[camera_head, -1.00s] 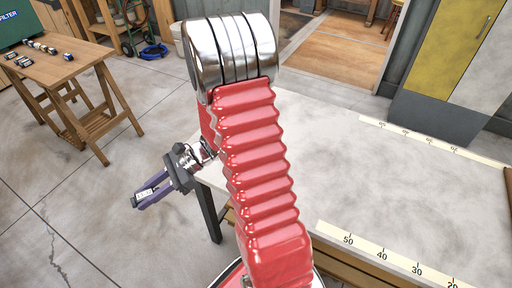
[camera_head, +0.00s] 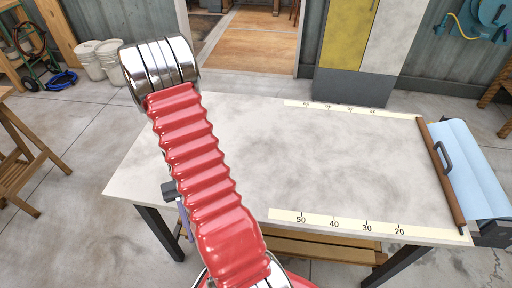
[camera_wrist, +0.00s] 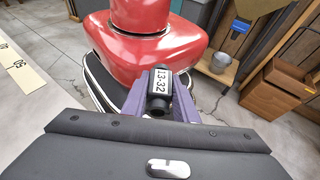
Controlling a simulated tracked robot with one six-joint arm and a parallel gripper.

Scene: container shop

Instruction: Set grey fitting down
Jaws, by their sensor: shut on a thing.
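My gripper (camera_wrist: 160,100) is shut on the grey fitting (camera_wrist: 159,78), a small dark piece with a white label reading 13-32. Its purple fingers show on both sides of the fitting in the wrist view. In the head view my red arm covers most of the gripper. Only a dark part and a purple sliver show left of the arm, near the front edge of the pale worktable (camera_head: 330,155). The fitting is hidden in the head view, and its height relative to the tabletop cannot be told.
The tabletop is broad and mostly bare, with number strips at the front (camera_head: 350,226) and back (camera_head: 335,108). A blue sheet on a roller unit (camera_head: 472,165) stands at its right end. A wooden table (camera_head: 22,150) is at far left. White buckets (camera_head: 92,65) stand behind.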

